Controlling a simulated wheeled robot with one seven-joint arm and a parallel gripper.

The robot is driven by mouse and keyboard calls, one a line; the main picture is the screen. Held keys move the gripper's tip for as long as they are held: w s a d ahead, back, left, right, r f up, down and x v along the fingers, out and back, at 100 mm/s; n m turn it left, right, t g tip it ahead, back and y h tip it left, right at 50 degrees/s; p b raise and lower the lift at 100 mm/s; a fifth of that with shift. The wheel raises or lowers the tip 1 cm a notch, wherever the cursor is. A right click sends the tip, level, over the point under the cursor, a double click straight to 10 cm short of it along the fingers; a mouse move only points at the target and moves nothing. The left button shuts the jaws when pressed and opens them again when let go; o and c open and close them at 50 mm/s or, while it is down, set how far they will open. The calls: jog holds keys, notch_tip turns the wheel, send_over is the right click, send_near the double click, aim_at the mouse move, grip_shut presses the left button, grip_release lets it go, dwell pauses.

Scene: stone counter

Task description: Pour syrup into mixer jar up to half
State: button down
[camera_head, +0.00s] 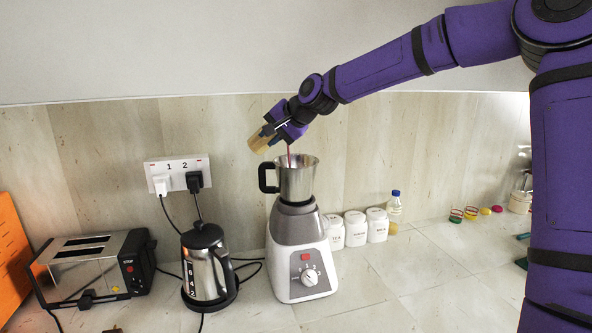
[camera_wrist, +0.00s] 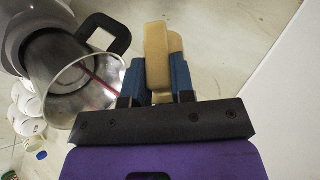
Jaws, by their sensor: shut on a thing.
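The mixer jar (camera_head: 298,181) is a steel cup with a black handle, upright on the white and grey mixer base (camera_head: 300,254). My gripper (camera_head: 275,128) is above the jar, a little to its left, shut on a tan syrup container (camera_head: 260,141). The container is tilted, and a thin red stream (camera_head: 289,156) falls from near my gripper into the jar. In the wrist view the container (camera_wrist: 157,55) sits between the blue fingers, and the stream (camera_wrist: 102,81) enters the open jar (camera_wrist: 72,80). The syrup level in the jar cannot be made out clearly.
A steel kettle (camera_head: 207,266) and a toaster (camera_head: 95,268) stand left of the mixer. White canisters (camera_head: 355,229) and a blue-capped bottle (camera_head: 394,212) stand to its right. Small colored bowls (camera_head: 471,213) are farther right. The counter front right is mostly clear.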

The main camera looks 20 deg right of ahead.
jog(key=shift+s+d+f+m+t+y+p, duration=0.1)
jog(key=shift+d+f+m+t+y+p, duration=0.1)
jog(key=shift+f+t+y+p, duration=0.45)
jog(key=shift+d+f+m+t+y+p, duration=0.15)
jog(key=shift+f+t+y, duration=0.25)
jog(key=shift+y, duration=0.55)
dwell(3.1)
jog(key=shift+a+r+g+h, duration=0.25)
jog(key=shift+r+g+h, duration=0.15)
jog(key=shift+r+h, duration=0.2)
jog(key=shift+a+r+g+h, duration=0.2)
jog(key=shift+r+g+h, duration=0.2)
jog(key=shift+h, duration=0.3)
jog(key=shift+r+n+g+h, duration=0.25)
jog(key=shift+n+g+h, duration=0.1)
jog(key=shift+n+h, duration=0.1)
jog(key=shift+d+f, duration=0.1)
jog(key=shift+h+b, duration=0.25)
jog(key=shift+b, duration=0.05)
jog(key=shift+w+a+g+h+b, duration=0.25)
jog(key=shift+a+g+h+b, duration=0.15)
jog(key=shift+a+h, duration=0.1)
